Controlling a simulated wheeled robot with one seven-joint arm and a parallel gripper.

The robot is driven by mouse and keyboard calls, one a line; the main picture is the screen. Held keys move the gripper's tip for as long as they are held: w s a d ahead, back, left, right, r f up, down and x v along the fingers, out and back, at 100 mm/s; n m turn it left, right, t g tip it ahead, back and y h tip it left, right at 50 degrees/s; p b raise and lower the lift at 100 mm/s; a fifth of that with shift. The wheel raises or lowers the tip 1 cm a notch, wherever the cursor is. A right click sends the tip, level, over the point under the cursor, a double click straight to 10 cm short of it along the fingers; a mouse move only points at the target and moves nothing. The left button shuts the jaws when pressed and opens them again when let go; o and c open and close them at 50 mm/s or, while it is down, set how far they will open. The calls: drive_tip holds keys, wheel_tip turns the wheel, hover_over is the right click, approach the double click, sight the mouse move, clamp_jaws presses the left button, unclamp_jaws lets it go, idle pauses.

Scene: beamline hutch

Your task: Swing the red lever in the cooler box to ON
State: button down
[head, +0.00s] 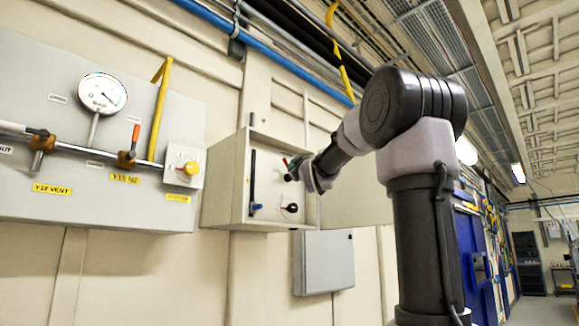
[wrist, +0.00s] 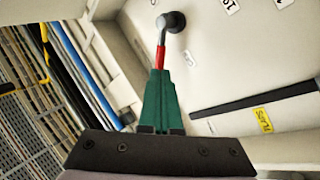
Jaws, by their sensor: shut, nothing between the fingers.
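The cooler box (head: 225,200) is an open beige wall box in the middle of the head view. The red lever (head: 286,162) is a small red piece in its upper right part, partly hidden by my arm's end. My gripper (wrist: 159,75) has green fingers, closed together, with tips at the lever's red end. I cannot tell whether they touch it or only overlap it in view. Nothing is held between them.
Inside the box are a black vertical bar (head: 253,178), a blue-handled valve (head: 256,208) and a black knob (head: 291,208). A yellow label (wrist: 262,120) shows in the wrist view. A gauge panel (head: 60,90) is at left. A grey wall box (head: 325,262) hangs below.

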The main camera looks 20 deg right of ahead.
drive_tip(key=x, duration=0.3)
drive_tip(key=shift+w+r, duration=0.1)
drive_tip(key=shift+w, duration=0.1)
